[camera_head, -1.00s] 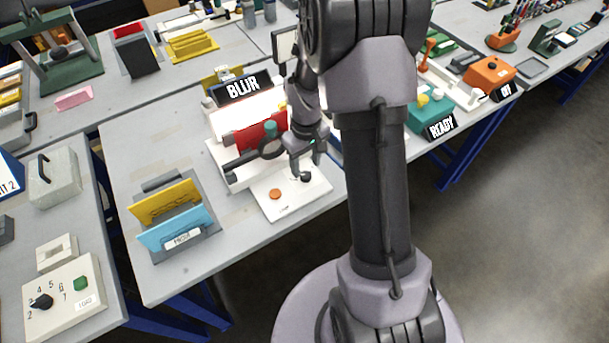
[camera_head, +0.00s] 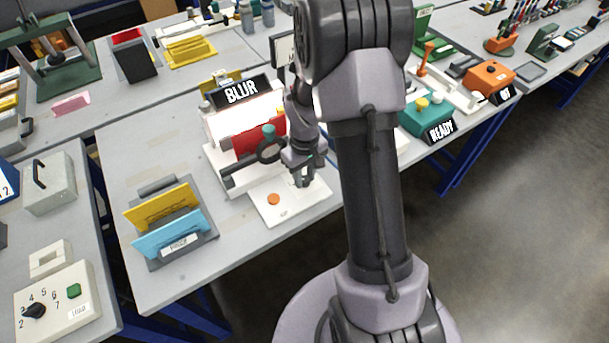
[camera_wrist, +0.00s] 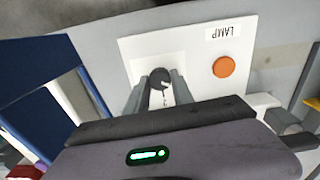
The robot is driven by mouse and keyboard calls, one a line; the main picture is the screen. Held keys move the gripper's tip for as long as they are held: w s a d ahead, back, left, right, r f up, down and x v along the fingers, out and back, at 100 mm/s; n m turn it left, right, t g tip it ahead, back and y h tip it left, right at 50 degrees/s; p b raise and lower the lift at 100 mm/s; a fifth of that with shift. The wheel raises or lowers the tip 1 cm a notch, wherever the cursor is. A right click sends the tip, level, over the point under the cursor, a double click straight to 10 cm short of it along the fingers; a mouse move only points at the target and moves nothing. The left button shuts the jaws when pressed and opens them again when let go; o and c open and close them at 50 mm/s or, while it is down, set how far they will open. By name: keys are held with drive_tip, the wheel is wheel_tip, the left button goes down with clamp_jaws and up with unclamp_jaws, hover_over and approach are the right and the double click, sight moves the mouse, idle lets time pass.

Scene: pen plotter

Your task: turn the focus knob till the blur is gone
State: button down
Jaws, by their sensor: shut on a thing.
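The focus knob (camera_wrist: 159,77) is a small black knob with a white mark on a white panel (camera_wrist: 194,86). My gripper (camera_wrist: 160,84) is shut on the knob, with one finger on each side of it in the wrist view. A black sign (camera_head: 241,91) reading BLUR stands on the machine behind the panel.
An orange button (camera_wrist: 224,67) sits beside the knob, near a LAMP label. A dark ring-shaped part (camera_head: 268,150) and a red part (camera_head: 250,138) stand close to my wrist. Yellow and blue plates (camera_head: 165,205) stand in a rack at the left.

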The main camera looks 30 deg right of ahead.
drive_tip(key=m+b, duration=0.1)
drive_tip(key=m, duration=0.5)
drive_tip(key=m+b, duration=0.1)
drive_tip(key=m, duration=0.4)
drive_tip(key=shift+m, duration=0.3)
idle(0.4)
drive_tip(key=c, duration=1.1)
unclamp_jaws()
